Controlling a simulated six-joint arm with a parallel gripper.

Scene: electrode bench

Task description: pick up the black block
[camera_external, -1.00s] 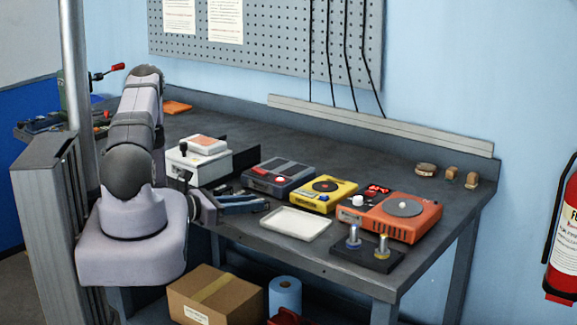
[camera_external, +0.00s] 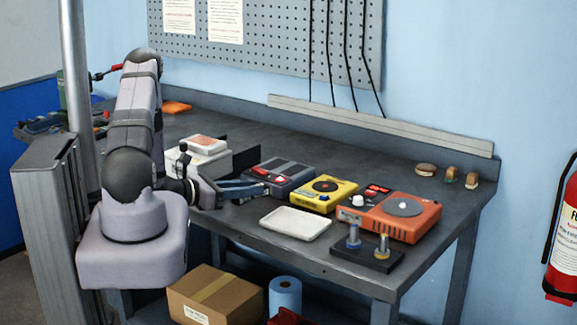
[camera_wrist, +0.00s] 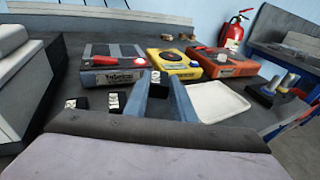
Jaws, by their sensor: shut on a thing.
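My gripper (camera_external: 262,187) has blue-grey fingers and is held over the bench, in front of the grey device. In the wrist view my gripper (camera_wrist: 158,82) is shut on a small black block (camera_wrist: 158,91), which shows dark between the fingers and is partly hidden by them. Two other small black pieces with white labels lie on the bench left of the fingers, one further left (camera_wrist: 71,104) and one nearer (camera_wrist: 113,103).
Beyond the fingers stand a grey device (camera_external: 282,175), a yellow device (camera_external: 338,193) and an orange device (camera_external: 425,222). An empty white tray (camera_external: 296,223) lies to the right. A dark stand with two posts (camera_external: 380,258) is near the front edge. A white box (camera_wrist: 20,75) is at left.

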